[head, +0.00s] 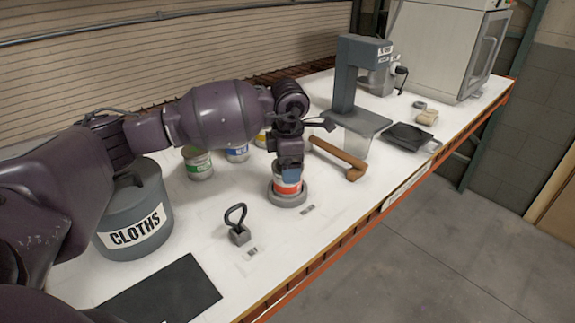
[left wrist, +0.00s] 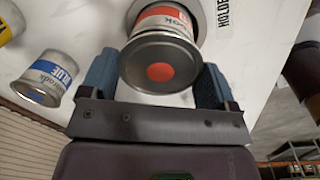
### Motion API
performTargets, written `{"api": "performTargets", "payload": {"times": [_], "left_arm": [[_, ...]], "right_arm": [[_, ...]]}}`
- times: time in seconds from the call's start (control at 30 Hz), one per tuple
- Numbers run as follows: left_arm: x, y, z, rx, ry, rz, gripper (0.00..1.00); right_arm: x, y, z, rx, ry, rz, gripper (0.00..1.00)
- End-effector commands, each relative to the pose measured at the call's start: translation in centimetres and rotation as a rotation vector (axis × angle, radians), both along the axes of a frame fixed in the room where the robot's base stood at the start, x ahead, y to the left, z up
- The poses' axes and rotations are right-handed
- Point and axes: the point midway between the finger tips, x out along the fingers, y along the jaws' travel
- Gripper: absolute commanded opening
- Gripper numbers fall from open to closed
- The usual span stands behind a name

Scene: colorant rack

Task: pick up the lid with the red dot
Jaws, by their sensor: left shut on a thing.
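The lid with the red dot (left wrist: 147,55) is a dark grey disc between my left gripper's blue fingers in the left wrist view. My left gripper (head: 291,174) is shut on this lid, directly above the red-labelled tin (head: 286,187). The tin also shows behind the lid in the left wrist view (left wrist: 165,17). It stands upright in a round grey holder (head: 288,201). I cannot tell whether the lid touches the tin's rim. In the head view the fingers hide most of the lid. My right gripper is not in view.
Green (head: 198,164), blue (head: 237,153) and yellow (head: 261,138) tins stand behind. A brown-handled tool (head: 338,157) lies right of the gripper. A grey weight with a loop (head: 239,234) is in front. A CLOTHS bin (head: 138,222) stands left, and a grey machine (head: 346,85) behind right.

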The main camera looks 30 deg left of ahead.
Motion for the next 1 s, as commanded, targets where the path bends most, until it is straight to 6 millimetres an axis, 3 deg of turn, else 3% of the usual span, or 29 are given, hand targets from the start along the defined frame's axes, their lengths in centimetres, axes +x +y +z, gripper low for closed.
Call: {"api": "performTargets", "payload": {"times": [0.27,0.7,1.0], "left_arm": [[0.1,0.0,3.4,0.000,-0.005,0.000,0.60],[0.1,0.0,14.4,0.000,-0.005,0.000,0.60],[0.0,0.0,19.0,0.000,-0.002,0.001,0.60]], "right_arm": [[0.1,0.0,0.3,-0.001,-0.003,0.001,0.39],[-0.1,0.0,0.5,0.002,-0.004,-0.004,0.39],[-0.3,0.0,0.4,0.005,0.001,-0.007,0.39]]}}
